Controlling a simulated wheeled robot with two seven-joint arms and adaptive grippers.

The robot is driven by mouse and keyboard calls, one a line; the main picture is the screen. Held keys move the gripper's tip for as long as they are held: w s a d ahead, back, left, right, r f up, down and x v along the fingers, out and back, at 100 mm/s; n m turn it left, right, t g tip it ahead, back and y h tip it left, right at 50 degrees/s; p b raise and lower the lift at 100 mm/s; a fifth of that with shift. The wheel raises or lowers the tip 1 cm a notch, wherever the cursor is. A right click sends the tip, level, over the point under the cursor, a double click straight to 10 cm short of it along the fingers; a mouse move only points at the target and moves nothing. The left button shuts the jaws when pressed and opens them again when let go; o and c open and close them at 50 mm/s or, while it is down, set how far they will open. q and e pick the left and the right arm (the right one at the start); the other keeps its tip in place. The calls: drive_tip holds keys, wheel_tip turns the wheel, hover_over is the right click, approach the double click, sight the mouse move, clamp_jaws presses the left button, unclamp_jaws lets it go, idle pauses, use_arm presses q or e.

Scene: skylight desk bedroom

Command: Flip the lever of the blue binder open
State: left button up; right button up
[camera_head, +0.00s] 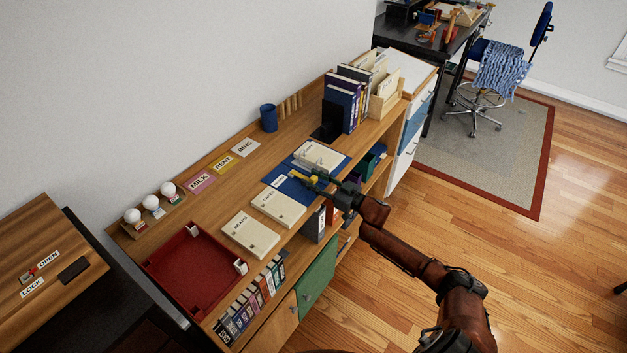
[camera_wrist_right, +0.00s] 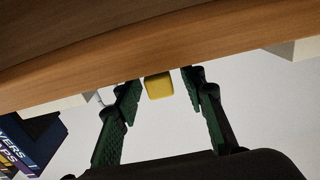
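The blue binder (camera_head: 286,184) lies open on the wooden desk, with white paper (camera_head: 319,153) on its far part. A small yellow lever tip (camera_head: 313,177) shows over the binder, by my right gripper (camera_head: 307,180). In the right wrist view the yellow tip (camera_wrist_right: 158,87) sits between the two dark green fingers of my right gripper (camera_wrist_right: 162,80). The fingers are apart, with a gap visible on each side of the tip. The lever's base and the binder rings are partly hidden by the gripper. My left gripper is not in view.
Cream pads (camera_head: 250,233) lie left of the binder, and a red tray (camera_head: 193,280) is at the near left. Upright binders (camera_head: 345,98) with a black bookend and a blue cup (camera_head: 268,118) stand behind. Label cards (camera_head: 223,163) lie along the wall side.

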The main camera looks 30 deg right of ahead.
clamp_jaws()
idle(0.4)
